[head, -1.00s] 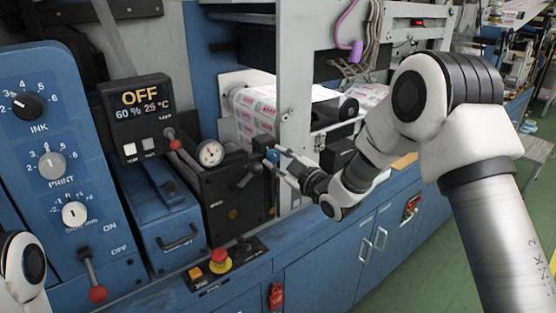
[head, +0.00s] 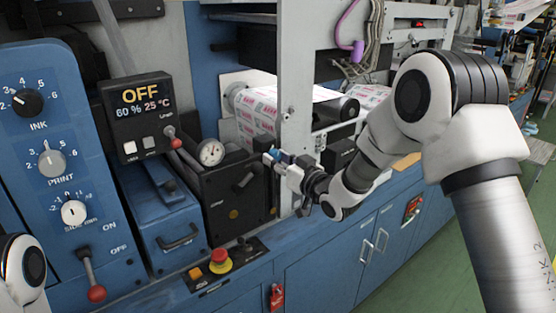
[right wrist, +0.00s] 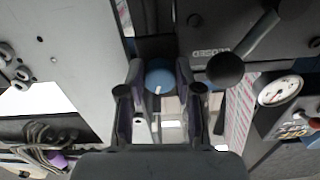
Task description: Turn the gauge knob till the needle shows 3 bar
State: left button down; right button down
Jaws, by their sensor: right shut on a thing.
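The blue knob (right wrist: 160,76) with a white mark sits between the fingers of my right gripper (right wrist: 160,95) in the right wrist view. The gripper is shut on it. The round white gauge (head: 210,153) stands on top of the box to the left. It also shows at the right of the right wrist view (right wrist: 280,91), tilted. Its needle is too small to read surely. My left gripper is not in view.
A black lever with a round end (right wrist: 225,70) is close beside the right finger in the right wrist view. A grey upright plate (head: 295,90) stands just behind the gripper. A red-knobbed lever (head: 175,143) is left of the gauge.

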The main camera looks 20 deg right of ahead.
jog(key=shift+w+r+m, duration=0.1)
jog(key=shift+r+m, duration=0.2)
jog(key=shift+m, duration=0.2)
jog(key=c, duration=0.8)
grip_release()
jog(key=shift+o, duration=0.2)
jog(key=shift+f, duration=0.15)
jog(key=shift+s+d, duration=0.2)
jog(key=shift+s, duration=0.25)
jog(key=v, duration=1.1)
jog(key=shift+s, duration=0.15)
